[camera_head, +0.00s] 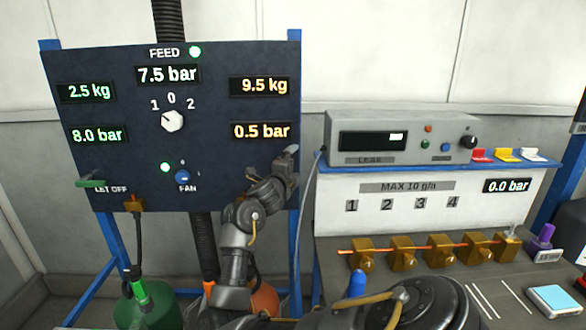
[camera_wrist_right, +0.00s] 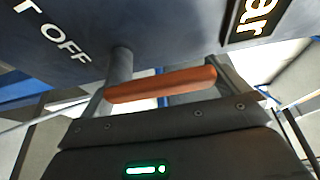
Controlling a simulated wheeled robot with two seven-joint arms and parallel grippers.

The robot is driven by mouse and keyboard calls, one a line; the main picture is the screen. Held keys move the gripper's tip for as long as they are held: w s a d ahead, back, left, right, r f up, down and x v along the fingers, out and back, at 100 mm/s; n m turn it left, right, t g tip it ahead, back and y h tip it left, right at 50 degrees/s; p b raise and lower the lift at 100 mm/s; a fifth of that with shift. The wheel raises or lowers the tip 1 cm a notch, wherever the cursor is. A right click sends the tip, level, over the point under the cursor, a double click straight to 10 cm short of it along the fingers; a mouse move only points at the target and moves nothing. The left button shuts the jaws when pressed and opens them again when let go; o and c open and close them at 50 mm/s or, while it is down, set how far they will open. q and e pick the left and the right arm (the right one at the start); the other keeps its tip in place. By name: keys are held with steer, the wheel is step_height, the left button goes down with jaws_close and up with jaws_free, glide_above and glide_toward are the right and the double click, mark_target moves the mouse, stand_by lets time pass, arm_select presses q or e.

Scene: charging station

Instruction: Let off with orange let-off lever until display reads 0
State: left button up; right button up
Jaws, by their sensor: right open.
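The orange let-off lever (camera_wrist_right: 165,84) shows in the right wrist view, its handle lying across the picture on a grey stem from the panel. My right gripper (camera_wrist_right: 160,88) is open, with the handle between its fingers; whether they touch it I cannot tell. In the head view my right gripper (camera_head: 284,166) is at the panel's lower right edge and hides the orange lever. The orange displays read 9.5 kg (camera_head: 260,87) and 0.5 bar (camera_head: 261,131). My left gripper is not in view.
The dark panel (camera_head: 110,150) also carries a green lever (camera_head: 90,183), green displays of 2.5 kg (camera_head: 86,92) and 8.0 bar (camera_head: 95,134), a feed display of 7.5 bar (camera_head: 168,74), and a white knob (camera_head: 172,121). A leak-test bench (camera_head: 335,215) stands close on the right.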

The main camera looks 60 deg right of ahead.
steer(key=b+v, duration=0.2)
steer(key=v, duration=0.8)
steer(key=shift+a, duration=0.15)
